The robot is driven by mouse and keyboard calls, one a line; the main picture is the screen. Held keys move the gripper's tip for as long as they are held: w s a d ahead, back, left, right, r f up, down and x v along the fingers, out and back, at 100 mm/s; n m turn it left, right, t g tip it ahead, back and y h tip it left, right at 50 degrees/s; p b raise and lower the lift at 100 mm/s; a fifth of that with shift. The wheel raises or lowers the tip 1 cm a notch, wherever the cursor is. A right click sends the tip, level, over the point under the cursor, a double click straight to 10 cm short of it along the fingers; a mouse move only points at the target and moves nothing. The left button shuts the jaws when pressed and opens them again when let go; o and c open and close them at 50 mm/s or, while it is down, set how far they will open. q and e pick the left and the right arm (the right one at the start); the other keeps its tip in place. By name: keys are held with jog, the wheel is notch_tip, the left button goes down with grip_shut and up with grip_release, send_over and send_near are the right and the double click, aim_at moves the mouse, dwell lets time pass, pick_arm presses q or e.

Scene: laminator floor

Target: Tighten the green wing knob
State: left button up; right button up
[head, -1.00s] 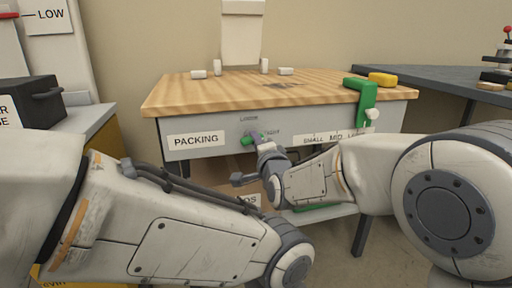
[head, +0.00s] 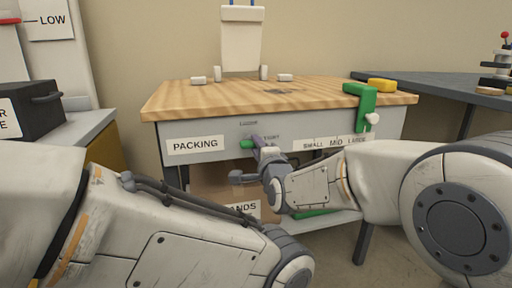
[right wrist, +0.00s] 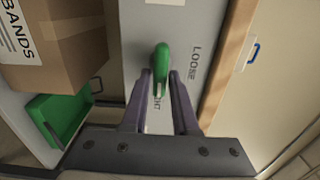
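The wooden bench top (head: 190,95) carries small white blocks and a green clamp (head: 360,105) at its right edge. A cardboard box (head: 215,180) and a green tray (right wrist: 65,115) are below the panel. A black case (head: 35,105) stands at left.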

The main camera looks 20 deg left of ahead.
jog(key=shift+o, duration=0.9)
jog(key=p+v, duration=0.2)
jog(key=v, duration=0.8)
jog(key=shift+s+p, duration=0.25)
jog(key=shift+p, duration=0.1)
jog(key=shift+d, duration=0.25)
